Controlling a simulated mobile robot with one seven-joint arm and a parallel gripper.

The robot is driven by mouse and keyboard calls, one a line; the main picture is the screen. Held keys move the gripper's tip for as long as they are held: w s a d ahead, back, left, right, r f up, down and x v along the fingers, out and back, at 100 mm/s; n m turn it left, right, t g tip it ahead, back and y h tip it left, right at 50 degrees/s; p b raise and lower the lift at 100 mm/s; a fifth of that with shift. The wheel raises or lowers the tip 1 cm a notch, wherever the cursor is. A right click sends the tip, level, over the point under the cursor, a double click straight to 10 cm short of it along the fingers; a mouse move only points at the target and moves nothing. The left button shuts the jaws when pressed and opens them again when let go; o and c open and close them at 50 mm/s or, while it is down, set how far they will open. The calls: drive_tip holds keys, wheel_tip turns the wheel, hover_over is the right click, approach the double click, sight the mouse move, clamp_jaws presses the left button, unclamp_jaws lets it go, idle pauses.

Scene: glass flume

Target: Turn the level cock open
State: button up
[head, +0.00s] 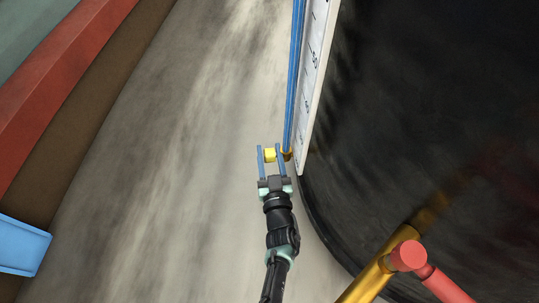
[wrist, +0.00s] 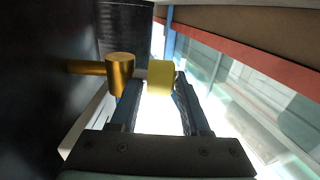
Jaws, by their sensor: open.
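The level cock shows in the wrist view as a brass body (wrist: 119,74) with a yellow handle (wrist: 161,77) beside it. In the head view the yellow handle (head: 270,155) and a bit of the brass body (head: 287,155) sit at the foot of a blue sight tube (head: 294,85). My gripper (head: 268,148) is open, its two blue fingers on either side of the yellow handle.
A white scale board (head: 314,80) stands along the tube, against a large black tank (head: 430,110). A brass pipe (head: 372,278) with a red handle (head: 409,256) is at lower right. Floor between is clear.

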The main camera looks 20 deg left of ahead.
drive_tip(key=shift+c, duration=0.3)
clamp_jaws()
drive_tip(key=shift+r+p, duration=0.15)
drive_tip(key=shift+p, duration=0.3)
drive_tip(key=shift+r+g+p, duration=0.2)
drive_tip(key=shift+g+p, duration=0.1)
drive_tip(key=shift+p, duration=0.75)
drive_tip(key=p, duration=0.2)
drive_tip(key=g+h+p, duration=0.1)
drive_tip(key=p, duration=0.1)
drive_tip(key=shift+w+r+g, duration=0.15)
drive_tip(key=shift+g, duration=0.15)
drive_tip(key=g+p, duration=0.1)
drive_tip(key=p, duration=0.1)
drive_tip(key=h+p, duration=0.1)
drive_tip(key=p, duration=0.1)
drive_tip(key=shift+a+f+g+p, duration=0.1)
drive_tip(key=shift+f+g+p, duration=0.15)
drive_tip(key=shift+g+p, duration=0.15)
drive_tip(key=shift+f+g+h+p, duration=0.25)
drive_tip(key=shift+g+h+p, duration=0.25)
drive_tip(key=shift+p, duration=0.3)
drive_tip(key=shift+f, duration=0.15)
